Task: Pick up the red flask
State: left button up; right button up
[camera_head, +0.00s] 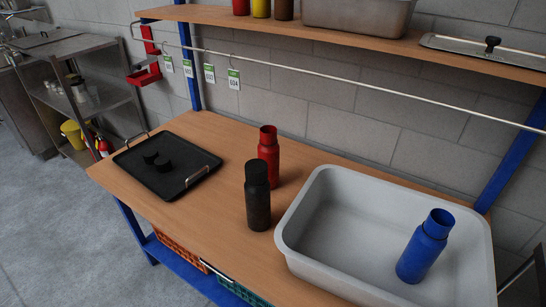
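The red flask (268,158) stands upright on the wooden workbench (205,220). Its top looks open. A black flask (258,203) with its lid on stands upright just in front of it and slightly left, overlapping its lower part in the view. A blue flask (423,250) leans inside the large grey tub (300,250), its top looking open. Neither of my grippers shows in the head view.
A black tray (142,184) with two small dark caps (156,160) lies at the bench's left. The grey tub fills the right side. A shelf (330,30) with containers and a rail (350,83) with hanging green-and-white tags runs above. Bare bench lies left of the flasks.

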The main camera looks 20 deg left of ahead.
aim_at(268, 148)
jog(key=i+j, duration=0.1)
jog(key=j, duration=0.8)
jog(key=i+j+z, duration=0.1)
jog(key=j, duration=0.35)
